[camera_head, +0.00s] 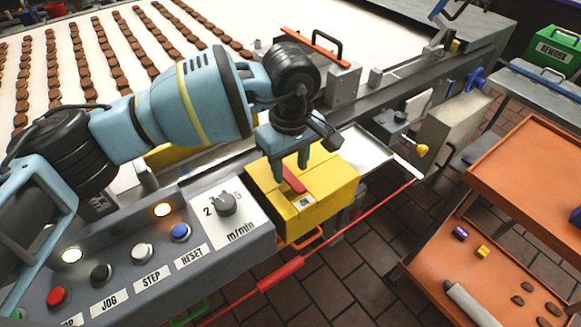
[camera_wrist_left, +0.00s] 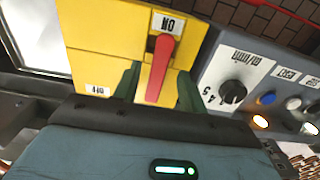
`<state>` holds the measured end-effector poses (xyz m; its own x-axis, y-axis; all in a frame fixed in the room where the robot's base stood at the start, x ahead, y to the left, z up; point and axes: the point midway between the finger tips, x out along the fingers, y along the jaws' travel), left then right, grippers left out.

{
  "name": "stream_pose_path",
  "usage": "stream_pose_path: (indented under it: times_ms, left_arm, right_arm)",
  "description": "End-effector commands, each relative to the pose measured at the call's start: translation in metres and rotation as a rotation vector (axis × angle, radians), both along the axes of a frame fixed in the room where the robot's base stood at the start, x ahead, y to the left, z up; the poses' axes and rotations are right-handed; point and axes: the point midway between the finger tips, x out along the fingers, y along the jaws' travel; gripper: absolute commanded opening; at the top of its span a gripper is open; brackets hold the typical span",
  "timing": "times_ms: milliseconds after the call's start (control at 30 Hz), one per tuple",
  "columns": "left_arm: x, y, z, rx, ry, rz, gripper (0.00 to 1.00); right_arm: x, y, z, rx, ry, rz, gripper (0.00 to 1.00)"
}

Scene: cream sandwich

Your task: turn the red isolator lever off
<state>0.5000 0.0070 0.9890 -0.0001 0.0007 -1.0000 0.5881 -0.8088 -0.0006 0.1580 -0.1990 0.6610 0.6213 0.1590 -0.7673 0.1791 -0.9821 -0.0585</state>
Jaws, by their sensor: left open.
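The red isolator lever (camera_head: 293,179) is on top of a yellow box (camera_head: 325,205) beside the control panel. In the left wrist view the lever (camera_wrist_left: 160,66) has one end by the ON label (camera_wrist_left: 168,23); the OFF label (camera_wrist_left: 97,89) is off to its left. My left gripper (camera_head: 290,166) is open above the box. Its dark green fingers (camera_wrist_left: 157,90) stand one on each side of the lever, with gaps visible. I cannot tell whether either finger touches it. My right gripper is not in view.
The grey control panel (camera_head: 190,275) with a speed knob (camera_head: 226,204) and several buttons and lamps adjoins the box. A red pull cord (camera_head: 280,272) runs along the front. A conveyor with biscuit rows lies behind; an orange cart (camera_head: 520,165) stands right.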

Motion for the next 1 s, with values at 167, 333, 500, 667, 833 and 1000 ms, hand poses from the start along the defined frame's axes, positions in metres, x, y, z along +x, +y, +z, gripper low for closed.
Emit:
stream_pose_path:
  times_ms: [167,333,500,667,833,1000]
  left_arm:
    - [0.0,0.0,-0.014,0.0,0.0,-0.001,0.42]
    - [0.0,0.0,-0.016,-0.001,-0.001,-0.001,0.42]
    - [0.0,0.0,-0.016,-0.001,-0.001,-0.001,0.38]
    - [0.0,0.0,-0.016,-0.001,-0.001,-0.001,0.17]
    - [0.0,0.0,-0.016,-0.001,-0.001,-0.001,0.0]
    - [0.0,0.0,-0.016,-0.001,-0.001,-0.001,0.0]
  right_arm:
    - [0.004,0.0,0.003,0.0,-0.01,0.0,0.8]
    - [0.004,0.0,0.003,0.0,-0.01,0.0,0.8]
    - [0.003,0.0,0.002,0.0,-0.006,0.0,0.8]
    - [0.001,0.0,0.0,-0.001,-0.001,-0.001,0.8]
    - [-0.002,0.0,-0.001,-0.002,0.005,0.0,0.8]
    - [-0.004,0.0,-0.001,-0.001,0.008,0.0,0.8]
